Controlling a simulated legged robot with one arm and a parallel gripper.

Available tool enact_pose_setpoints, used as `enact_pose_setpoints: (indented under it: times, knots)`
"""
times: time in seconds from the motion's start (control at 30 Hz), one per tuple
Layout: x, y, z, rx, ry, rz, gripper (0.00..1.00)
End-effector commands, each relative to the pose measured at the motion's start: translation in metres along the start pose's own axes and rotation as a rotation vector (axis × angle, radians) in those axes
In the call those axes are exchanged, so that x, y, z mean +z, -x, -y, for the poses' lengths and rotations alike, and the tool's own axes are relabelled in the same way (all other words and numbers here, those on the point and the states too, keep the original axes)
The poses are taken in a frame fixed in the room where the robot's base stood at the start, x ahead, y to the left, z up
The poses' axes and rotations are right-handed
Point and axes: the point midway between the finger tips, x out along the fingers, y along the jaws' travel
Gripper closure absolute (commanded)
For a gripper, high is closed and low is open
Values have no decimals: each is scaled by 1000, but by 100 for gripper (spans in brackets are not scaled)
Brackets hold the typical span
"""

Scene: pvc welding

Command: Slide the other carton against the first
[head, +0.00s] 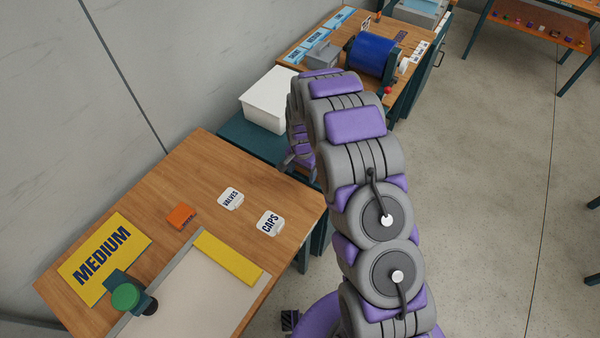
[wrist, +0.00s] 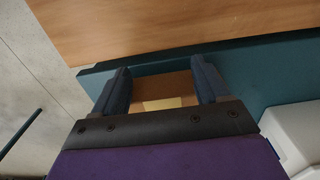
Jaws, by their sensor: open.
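In the wrist view my gripper (wrist: 162,72) is open, with its two dark fingers apart. A brown carton (wrist: 172,88) with a pale patch (wrist: 162,103) shows between the fingers, over a teal surface (wrist: 262,70). The gripper's own body hides the carton's near part. I cannot tell whether the fingers touch its sides. A second brown carton cannot be made out in either view. In the head view my arm hides most of the gripper and the carton.
A white box (head: 268,98) stands on the teal bench (head: 242,135); a white thing (wrist: 296,135) shows at lower right in the wrist view. The front wooden table (head: 180,160) carries VALVES and CAPS labels, an orange item and a MEDIUM sign. A blue drum (head: 371,57) stands behind.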

Motion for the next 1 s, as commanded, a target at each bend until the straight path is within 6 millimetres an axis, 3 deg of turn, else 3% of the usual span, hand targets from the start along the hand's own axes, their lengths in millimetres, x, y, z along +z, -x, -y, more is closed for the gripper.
enact_pose_setpoints:
  times: [1.0]
  knots:
    - [-37,0,-1,1,-1,0,26]
